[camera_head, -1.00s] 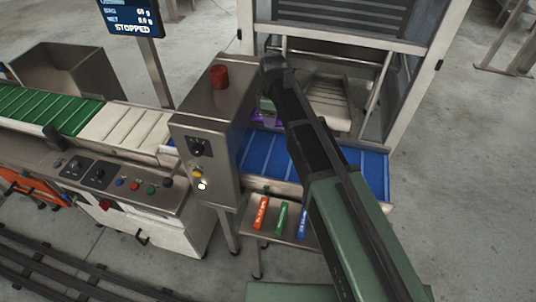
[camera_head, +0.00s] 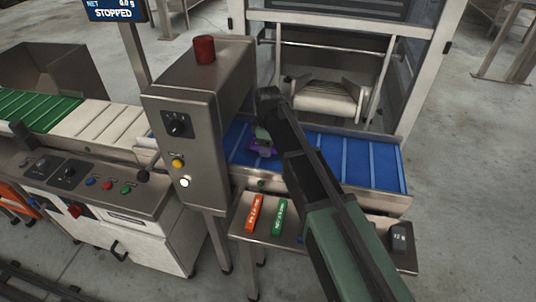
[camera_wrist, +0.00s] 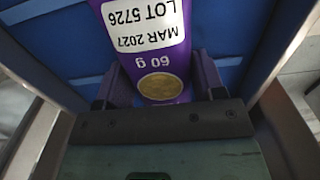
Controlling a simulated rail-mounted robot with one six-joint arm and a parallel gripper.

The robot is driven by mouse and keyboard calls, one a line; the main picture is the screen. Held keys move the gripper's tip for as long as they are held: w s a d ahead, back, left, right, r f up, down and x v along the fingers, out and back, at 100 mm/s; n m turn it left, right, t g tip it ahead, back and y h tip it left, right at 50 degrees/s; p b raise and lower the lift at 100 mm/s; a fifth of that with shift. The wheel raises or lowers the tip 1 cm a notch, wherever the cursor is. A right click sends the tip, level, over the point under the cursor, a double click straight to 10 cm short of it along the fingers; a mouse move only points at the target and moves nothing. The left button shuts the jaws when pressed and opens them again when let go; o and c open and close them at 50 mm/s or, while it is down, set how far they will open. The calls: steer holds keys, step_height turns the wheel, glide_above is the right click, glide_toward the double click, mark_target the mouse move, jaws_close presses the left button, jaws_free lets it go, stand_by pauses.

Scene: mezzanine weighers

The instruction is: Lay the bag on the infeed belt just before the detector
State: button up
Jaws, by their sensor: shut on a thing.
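The purple bag (camera_wrist: 158,60) is between my gripper's fingers in the wrist view, with a white label reading LOT 5726, MAR 2027, upside down, and 60 g below it. My gripper (camera_wrist: 162,90) is shut on it. In the head view a purple part of the bag (camera_head: 264,148) shows under my wrist, over the blue infeed belt (camera_head: 335,160), close to the right side of the steel detector housing (camera_head: 190,105). My arm hides part of it. I cannot tell whether the bag touches the belt.
The detector has a red lamp (camera_head: 204,49) on top. A steel shelf (camera_head: 242,222) in front of the belt holds orange (camera_head: 254,213) and green (camera_head: 280,216) sticks and a dark device (camera_head: 399,237). A white-framed machine with a chute (camera_head: 330,98) stands behind. The display (camera_head: 115,10) reads STOPPED.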

steer(key=shift+f, duration=0.5)
steer(key=o, duration=1)
step_height(320, 180, up, 12)
steer(key=p, duration=1.2)
steer(key=shift+r+p, duration=0.2)
steer(key=shift+p, duration=0.1)
steer(key=s+d+m, duration=1.5)
steer(key=s+d, duration=0.4)
steer(key=s, duration=0.1)
steer(key=shift+s+m, duration=0.3)
